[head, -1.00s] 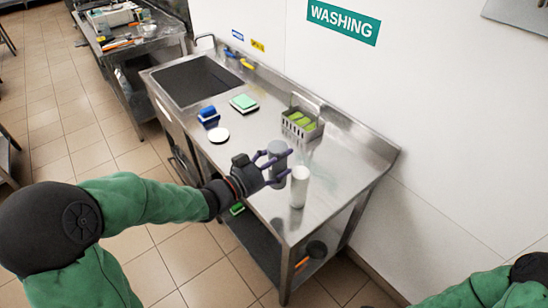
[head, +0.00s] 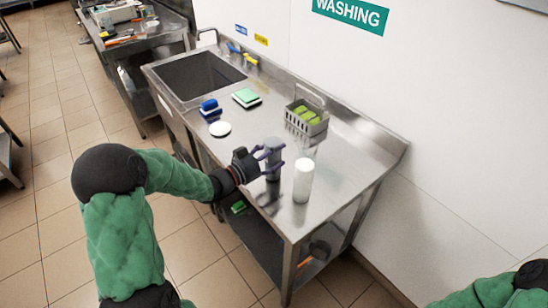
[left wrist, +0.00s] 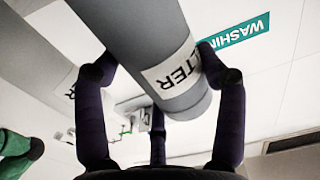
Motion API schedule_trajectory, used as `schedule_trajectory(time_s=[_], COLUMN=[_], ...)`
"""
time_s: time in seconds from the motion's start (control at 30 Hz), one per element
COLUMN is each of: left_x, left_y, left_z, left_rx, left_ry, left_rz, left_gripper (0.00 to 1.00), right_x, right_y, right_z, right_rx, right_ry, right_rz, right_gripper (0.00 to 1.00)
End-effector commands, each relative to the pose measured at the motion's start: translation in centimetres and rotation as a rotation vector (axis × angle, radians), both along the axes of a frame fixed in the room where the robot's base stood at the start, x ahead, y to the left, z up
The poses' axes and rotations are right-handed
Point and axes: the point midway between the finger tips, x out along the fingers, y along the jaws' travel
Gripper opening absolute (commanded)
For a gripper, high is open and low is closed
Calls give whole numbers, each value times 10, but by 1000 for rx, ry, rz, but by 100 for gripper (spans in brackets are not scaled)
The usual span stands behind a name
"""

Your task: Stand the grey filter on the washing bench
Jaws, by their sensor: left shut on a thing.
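The grey filter (head: 273,154) is an upright cylinder above the front part of the steel washing bench (head: 335,160). My left gripper (head: 274,160) is shut around it from the left, with dark purple fingers. In the left wrist view, the grey filter (left wrist: 150,45) fills the middle between the fingers (left wrist: 165,80), and its white label shows upside-down letters. The filter's base is at or just above the bench top; I cannot tell if it touches. My right gripper is out of view; only part of my right arm shows at the bottom right.
A white cylinder (head: 303,180) stands close to the right of the filter. A metal basket (head: 306,119) with green items is behind. A white disc (head: 220,129), blue sponge (head: 209,107), green pad (head: 246,97) and sink (head: 197,77) lie to the left.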

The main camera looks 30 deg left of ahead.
Motion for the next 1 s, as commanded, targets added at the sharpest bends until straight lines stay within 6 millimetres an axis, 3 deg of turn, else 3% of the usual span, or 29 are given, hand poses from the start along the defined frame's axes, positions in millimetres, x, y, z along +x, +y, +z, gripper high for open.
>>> schedule_trajectory(time_s=[0.43, 0.47, 0.53, 1.0], left_x=[0, 0, 0, 0], left_y=[1, 0, 1, 0], left_z=[-8, -9, -8, -3], left_rx=[2, 2, 2, 2], left_ry=[-5, -3, -3, -3], left_rz=[1, 1, 1, 1], left_gripper=[25, 74, 94, 95], right_x=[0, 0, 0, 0], right_y=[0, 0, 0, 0], right_z=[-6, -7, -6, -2], right_rx=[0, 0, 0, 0], right_ry=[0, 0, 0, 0], right_rz=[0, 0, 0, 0], right_gripper=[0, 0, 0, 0])
